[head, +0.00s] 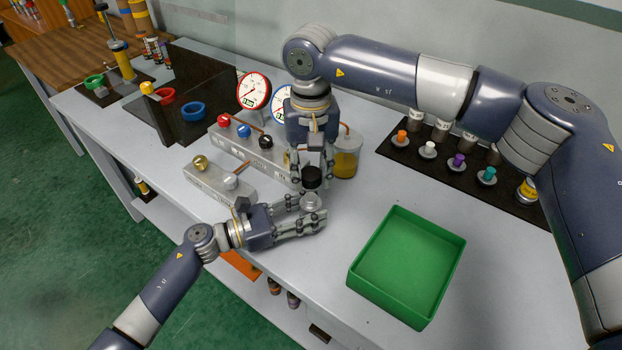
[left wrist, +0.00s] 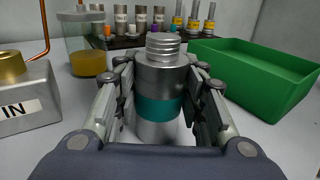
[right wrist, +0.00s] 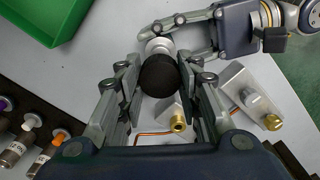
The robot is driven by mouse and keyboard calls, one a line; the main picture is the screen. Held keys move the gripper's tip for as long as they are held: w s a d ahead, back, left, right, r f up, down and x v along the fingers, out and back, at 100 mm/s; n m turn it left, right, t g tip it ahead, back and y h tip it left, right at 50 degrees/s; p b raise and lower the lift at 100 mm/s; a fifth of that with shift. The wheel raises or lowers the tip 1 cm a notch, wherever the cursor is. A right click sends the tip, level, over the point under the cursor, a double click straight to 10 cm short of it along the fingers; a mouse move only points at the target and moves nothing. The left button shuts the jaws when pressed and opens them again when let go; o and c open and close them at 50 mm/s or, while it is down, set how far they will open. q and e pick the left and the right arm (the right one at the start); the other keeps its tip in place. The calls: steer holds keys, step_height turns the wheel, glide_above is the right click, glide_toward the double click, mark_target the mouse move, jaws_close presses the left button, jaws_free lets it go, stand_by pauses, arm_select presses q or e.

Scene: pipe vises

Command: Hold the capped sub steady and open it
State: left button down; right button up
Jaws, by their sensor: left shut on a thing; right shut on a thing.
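The sub is a silver cylinder with a teal band (left wrist: 158,105), upright, with its bare threaded top showing in the left wrist view. My left gripper (left wrist: 157,100) is shut around its body, one finger on each side. In the head view the sub's silver top (head: 311,202) shows between the left fingers (head: 316,212). A black cap (right wrist: 159,75) is between the fingers of my right gripper (right wrist: 160,82), which is shut on it. In the head view the cap (head: 311,178) is just above the sub, and the left wrist view shows no cap on the threads.
An empty green tray (head: 408,268) sits to the right on the grey bench. Valve blocks (head: 220,182), gauges (head: 254,90) and a jar of amber liquid (head: 346,160) stand left of and behind the grippers. A dark rack (head: 450,165) of capped vials is at the back right.

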arm_select(q)
steer(key=c, duration=0.9)
jaws_free()
steer(key=shift+c, duration=0.2)
steer(key=shift+a, duration=0.1)
steer(key=v, duration=1.1)
steer(key=shift+s+a, duration=0.15)
steer(key=shift+a, duration=0.1)
steer(key=shift+s+a, duration=0.1)
steer(key=shift+a, duration=0.05)
